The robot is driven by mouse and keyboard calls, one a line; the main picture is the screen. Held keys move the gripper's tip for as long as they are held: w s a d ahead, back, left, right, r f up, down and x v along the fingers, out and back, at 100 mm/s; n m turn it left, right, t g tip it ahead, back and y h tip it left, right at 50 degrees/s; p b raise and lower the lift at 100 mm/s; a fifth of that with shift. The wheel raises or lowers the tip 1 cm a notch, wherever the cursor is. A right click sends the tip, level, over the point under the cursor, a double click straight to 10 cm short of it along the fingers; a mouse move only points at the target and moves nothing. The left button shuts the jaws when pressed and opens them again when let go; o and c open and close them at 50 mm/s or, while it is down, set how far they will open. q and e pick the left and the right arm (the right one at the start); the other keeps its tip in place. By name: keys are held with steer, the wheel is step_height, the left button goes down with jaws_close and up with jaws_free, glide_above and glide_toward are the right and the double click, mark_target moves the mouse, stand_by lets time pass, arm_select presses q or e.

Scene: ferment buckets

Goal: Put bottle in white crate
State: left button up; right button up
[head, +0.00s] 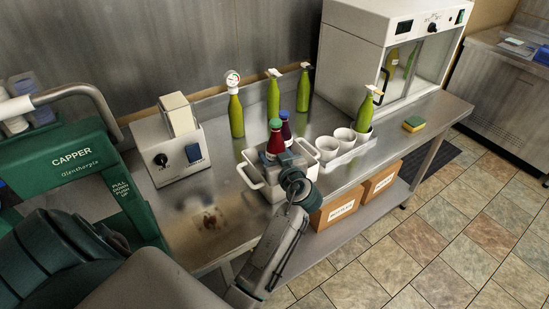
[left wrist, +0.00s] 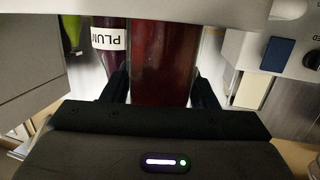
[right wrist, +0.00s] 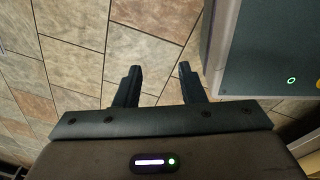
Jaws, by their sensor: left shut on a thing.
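A red bottle with a green cap (head: 274,141) stands upright at the white crate (head: 250,177) on the steel bench. My left gripper (head: 284,162) is shut on it; its dark red body (left wrist: 160,65) fills the space between the fingers in the left wrist view. A dark purple bottle with a blue cap (head: 286,129) is right beside it, and its white label (left wrist: 108,38) shows in the left wrist view. The red bottle's base is hidden, so I cannot tell whether it rests on the crate floor. My right gripper (right wrist: 158,82) is open and empty above the floor tiles.
Several green bottles (head: 273,97) stand behind the crate. A white tray (head: 343,157) with white cups is to its right. A switch box (head: 172,150) stands at left, near the green capper (head: 80,165). A sponge (head: 413,124) lies far right.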

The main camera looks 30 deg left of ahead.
arm_select(q)
steer(key=shift+f, duration=1)
steer(key=shift+f+b, duration=0.65)
steer(key=shift+b, duration=0.15)
steer(key=o, duration=1.4)
steer(key=shift+s+d, duration=0.1)
arm_select(e)
steer(key=shift+w+a+f, duration=0.3)
steer(key=shift+a+f, duration=0.15)
steer(key=shift+f, duration=0.1)
steer(key=shift+a, duration=0.15)
